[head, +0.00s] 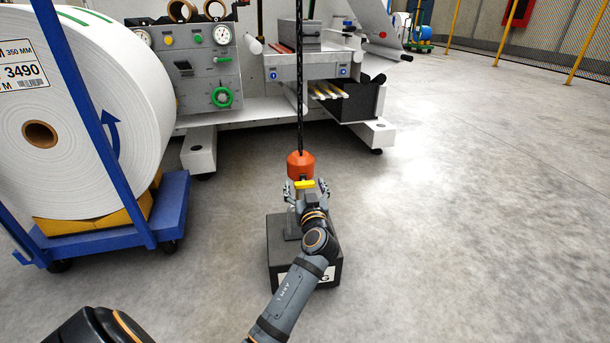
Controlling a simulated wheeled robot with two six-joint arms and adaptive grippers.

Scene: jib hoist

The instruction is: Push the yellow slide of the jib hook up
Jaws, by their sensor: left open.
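The jib hook hangs on a black chain (299,80) in the middle of the head view, with an orange body (301,162) on top. Its yellow slide (305,184) shows just below the orange body. My left gripper (303,190) is open, with one finger on each side of the hook at about the slide's height. Whether the fingers touch the slide, I cannot tell. The lower part of the hook is mostly hidden behind my gripper and wrist. My right gripper is not in view.
A dark block (277,262) with a white label stands on the floor below the hook, partly behind my arm. A blue cart (172,205) with a large white roll (95,110) stands at left. A grey machine (205,75) stands behind. The floor at right is clear.

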